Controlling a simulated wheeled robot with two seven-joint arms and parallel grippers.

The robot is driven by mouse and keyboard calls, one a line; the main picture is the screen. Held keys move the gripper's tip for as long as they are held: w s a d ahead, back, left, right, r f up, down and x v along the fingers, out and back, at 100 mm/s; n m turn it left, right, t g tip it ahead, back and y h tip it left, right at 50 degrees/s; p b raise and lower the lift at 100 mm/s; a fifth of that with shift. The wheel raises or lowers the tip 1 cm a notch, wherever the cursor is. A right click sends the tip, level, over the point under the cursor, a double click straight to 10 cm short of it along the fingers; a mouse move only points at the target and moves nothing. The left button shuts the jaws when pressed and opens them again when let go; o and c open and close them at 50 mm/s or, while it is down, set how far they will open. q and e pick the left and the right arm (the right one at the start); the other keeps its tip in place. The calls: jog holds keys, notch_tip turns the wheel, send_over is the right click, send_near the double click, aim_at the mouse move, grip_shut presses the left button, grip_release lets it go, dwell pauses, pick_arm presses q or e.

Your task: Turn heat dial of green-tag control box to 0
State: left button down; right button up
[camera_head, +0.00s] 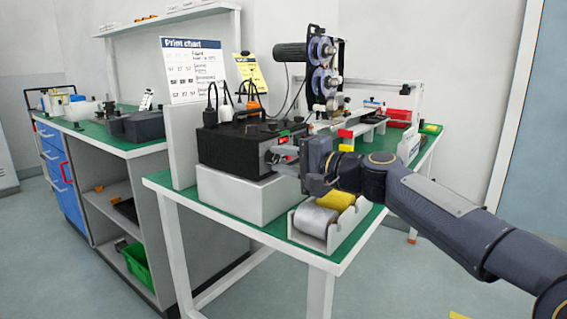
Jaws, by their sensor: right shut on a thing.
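The black control box (228,148) stands on a white block on the green-topped table. A small green tag (284,133) shows on its upper front edge, with a red patch beside it. My right gripper (276,157) reaches in from the right and is at the box's front face. It is shut on the heat dial, which the fingers largely hide. I cannot read the dial's setting or its marks. My left gripper is not in view.
A white holder with a grey roll (315,220) and a yellow piece sits just below my right gripper. Cables rise from the box's top. A reel machine (322,75) stands behind. A print chart (192,70) stands at the left.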

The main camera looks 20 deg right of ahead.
jog(key=o, duration=1)
jog(key=v, duration=0.7)
jog(key=shift+s+d, duration=0.25)
jog(key=shift+s, duration=0.05)
